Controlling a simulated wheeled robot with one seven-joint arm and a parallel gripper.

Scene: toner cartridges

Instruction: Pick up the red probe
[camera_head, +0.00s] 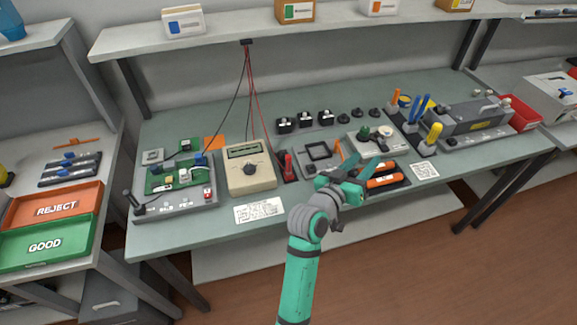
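The red probe (288,164) stands upright in a small dark holder on the bench, just right of the beige meter (250,166). A red wire runs up from near it to a black clip under the upper shelf. My gripper (350,178) is above the front of the bench, to the right of the red probe and apart from it. I see no object held in it, but its fingers are small and seen at an angle, so their opening is unclear.
A circuit board fixture (178,187) is left of the meter. A grey square-framed fixture (318,155) is right of the probe. A paper label (259,210) lies at the front. The shelf (215,36) overhangs the back.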

